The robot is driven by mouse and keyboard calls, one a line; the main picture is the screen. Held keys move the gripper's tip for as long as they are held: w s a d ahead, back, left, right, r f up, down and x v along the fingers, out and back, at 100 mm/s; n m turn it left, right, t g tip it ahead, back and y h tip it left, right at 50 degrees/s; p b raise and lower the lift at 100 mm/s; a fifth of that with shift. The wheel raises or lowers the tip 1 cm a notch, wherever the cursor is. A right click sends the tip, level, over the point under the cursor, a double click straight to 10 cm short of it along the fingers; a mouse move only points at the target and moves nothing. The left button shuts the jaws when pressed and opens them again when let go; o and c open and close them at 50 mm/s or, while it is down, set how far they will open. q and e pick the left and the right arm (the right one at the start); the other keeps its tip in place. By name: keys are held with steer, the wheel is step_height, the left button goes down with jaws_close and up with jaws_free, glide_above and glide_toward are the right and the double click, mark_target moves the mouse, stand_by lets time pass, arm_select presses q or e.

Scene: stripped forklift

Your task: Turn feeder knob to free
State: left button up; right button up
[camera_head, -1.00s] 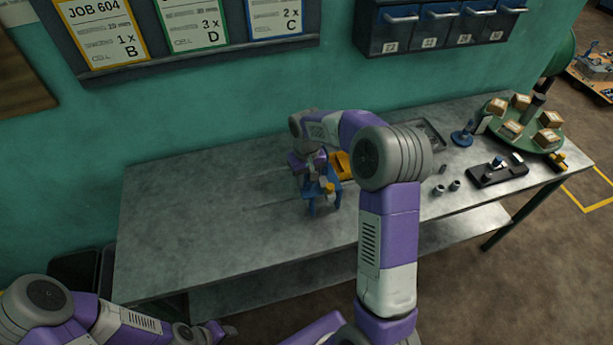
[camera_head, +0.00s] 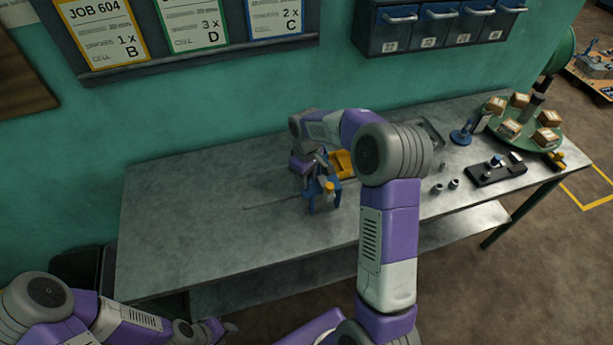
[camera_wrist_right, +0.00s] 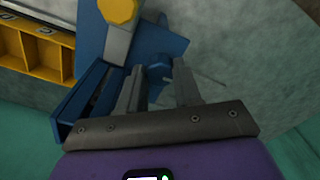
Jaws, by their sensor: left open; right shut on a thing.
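The blue feeder (camera_head: 318,198) stands on the workbench with a yellow knob-like cap (camera_head: 329,187) on its near side. In the right wrist view the feeder's blue body (camera_wrist_right: 92,35) fills the upper left, with the yellow cap (camera_wrist_right: 118,10) on a grey stem. My right gripper (camera_wrist_right: 160,82) is at the feeder, fingers a little apart, shut on a blue part between them. Exactly which part is unclear. In the head view the right fingertips are hard to make out. My left gripper (camera_head: 226,328) is open and empty, low in front of the bench.
A yellow bin (camera_head: 342,163) stands just behind the feeder. A green turntable (camera_head: 553,141) with small boxes and a black fixture (camera_head: 497,170) are at the right of the workbench (camera_head: 190,215). The bench's left half is clear.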

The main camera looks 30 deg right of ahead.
steer(key=o, duration=1)
steer(key=shift+o, duration=0.2)
step_height(320, 180, up, 8)
steer(key=p, duration=0.6)
steer(key=shift+r, duration=0.1)
steer(key=shift+a, duration=0.1)
